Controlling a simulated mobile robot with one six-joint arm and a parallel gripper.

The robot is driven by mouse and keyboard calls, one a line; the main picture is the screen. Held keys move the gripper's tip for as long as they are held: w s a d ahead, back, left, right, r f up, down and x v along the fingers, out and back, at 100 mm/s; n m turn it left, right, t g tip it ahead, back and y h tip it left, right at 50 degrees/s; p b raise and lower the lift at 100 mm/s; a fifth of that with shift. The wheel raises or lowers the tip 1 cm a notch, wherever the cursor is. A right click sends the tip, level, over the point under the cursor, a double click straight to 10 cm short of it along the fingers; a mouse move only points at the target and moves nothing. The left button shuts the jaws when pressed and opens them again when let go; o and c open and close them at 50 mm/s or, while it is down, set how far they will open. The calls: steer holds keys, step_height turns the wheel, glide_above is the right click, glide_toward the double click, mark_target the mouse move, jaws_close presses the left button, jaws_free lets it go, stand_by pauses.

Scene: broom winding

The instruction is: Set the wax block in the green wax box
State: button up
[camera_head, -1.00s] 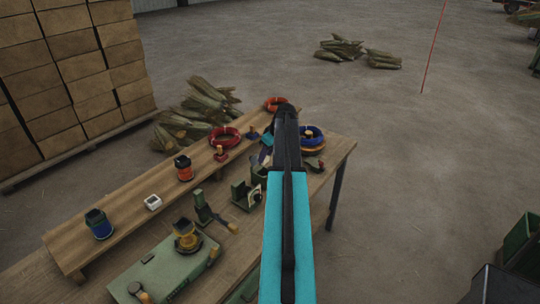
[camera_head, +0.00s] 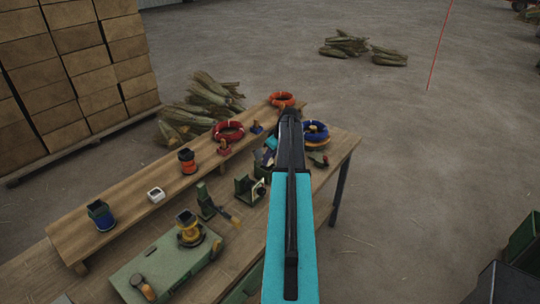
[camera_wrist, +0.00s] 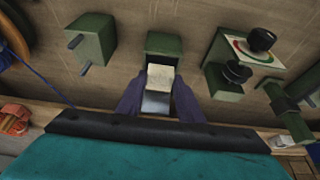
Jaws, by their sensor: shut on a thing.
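My gripper (camera_wrist: 158,92) is shut on the wax block (camera_wrist: 160,76), a small cream block between its dark purple fingers in the wrist view. The green wax box (camera_wrist: 165,42) stands just beyond the block there, with a dark top area. The block overlaps or sits close to the box's near edge in that view; I cannot tell its height or whether they touch. In the head view my gripper (camera_head: 267,154) is partly hidden behind my arm. A green box (camera_head: 261,173), probably the wax box, shows beside it, and the wax block cannot be made out.
A green dial device (camera_wrist: 240,60) stands right of the box in the wrist view, and a green block with pegs (camera_wrist: 90,42) stands left. The bench (camera_head: 335,160) also holds a green case (camera_head: 150,268). The raised shelf (camera_head: 130,208) carries coils and spools.

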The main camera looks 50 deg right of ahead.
steer(key=shift+f, duration=0.6)
steer(key=shift+f+b, duration=0.6)
steer(key=shift+b, duration=0.25)
stand_by(1.9)
steer(key=o, duration=0.7)
steer(key=shift+o, duration=0.2)
steer(key=shift+r, duration=0.15)
steer(key=p+v, duration=0.3)
steer(key=v, duration=0.7)
steer(key=shift+r+p, duration=0.4)
steer(key=shift+s, duration=0.25)
stand_by(0.9)
